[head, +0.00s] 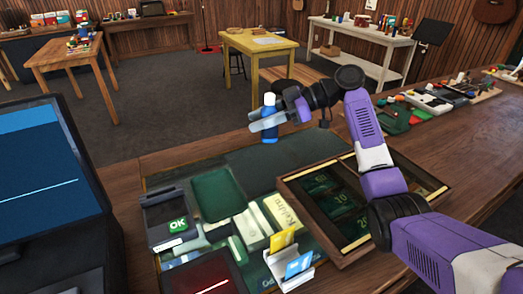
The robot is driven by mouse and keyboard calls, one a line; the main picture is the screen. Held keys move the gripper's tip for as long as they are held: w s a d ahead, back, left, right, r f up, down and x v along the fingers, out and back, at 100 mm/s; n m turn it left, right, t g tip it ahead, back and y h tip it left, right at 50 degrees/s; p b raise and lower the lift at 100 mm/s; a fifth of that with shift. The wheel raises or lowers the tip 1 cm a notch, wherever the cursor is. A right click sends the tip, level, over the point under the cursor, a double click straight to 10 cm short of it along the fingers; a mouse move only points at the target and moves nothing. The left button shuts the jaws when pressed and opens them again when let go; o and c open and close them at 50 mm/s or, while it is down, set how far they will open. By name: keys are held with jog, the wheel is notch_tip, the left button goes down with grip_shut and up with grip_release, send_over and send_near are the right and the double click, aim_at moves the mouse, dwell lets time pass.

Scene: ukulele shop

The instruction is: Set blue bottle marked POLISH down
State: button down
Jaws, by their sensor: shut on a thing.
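The blue bottle (270,134) is upright near the middle of the head view. My gripper (262,122) comes from the right and is shut on the bottle, with pale fingers across its middle. The fingers hide part of the bottle, and I cannot read its label.
A green tray (217,194), card terminal (168,218), card holder (290,268) and wooden display case (296,184) crowd the near counter. A monitor (45,170) stands left. Tools and trays (430,100) lie right. The dark mat's middle looks bare.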

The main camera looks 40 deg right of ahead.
notch_tip(320, 180, down, 11)
jog(key=shift+r+p, duration=0.1)
jog(key=shift+p, duration=0.55)
jog(key=shift+a+f+b, duration=0.1)
jog(key=shift+f+b, duration=0.4)
jog(key=shift+b, duration=0.1)
